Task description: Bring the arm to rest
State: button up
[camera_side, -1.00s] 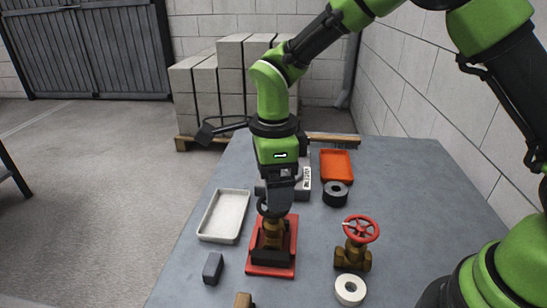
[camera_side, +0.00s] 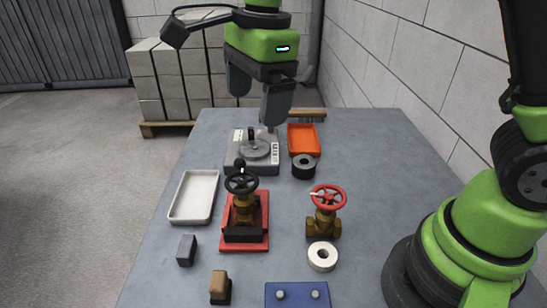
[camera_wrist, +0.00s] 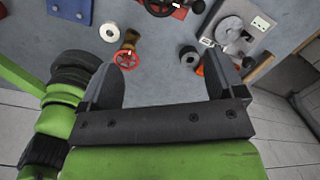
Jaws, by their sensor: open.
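My gripper (camera_side: 258,98) is raised high above the far part of the table in the side view, its two fingers apart with nothing between them. It also shows open and empty in the wrist view (camera_wrist: 165,85). Below and nearer the camera, a brass valve with a black handwheel (camera_side: 242,183) stands upright in a red fixture (camera_side: 262,238). A second brass valve with a red handwheel (camera_side: 328,197) stands to its right on the bare table. In the wrist view the red handwheel (camera_wrist: 127,60) shows near the left finger.
A grey device with a round disc (camera_side: 268,165), a black ring (camera_side: 304,170) and an orange tray (camera_side: 303,140) are at the back. A white tray (camera_side: 178,216) is left. A white ring (camera_side: 322,257), small blocks and a blue plate (camera_side: 285,297) are in front. A wall is right.

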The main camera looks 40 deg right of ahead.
jog(key=s+d+r+n+t, duration=0.3)
jog(key=s+n, duration=0.5)
jog(key=s+d+r+n+t+y, duration=0.1)
jog(key=s+d+r+n+t, duration=0.2)
jog(key=s+n, duration=0.5)
jog(key=shift+s+d, duration=0.45)
jog(key=shift+d, duration=0.1)
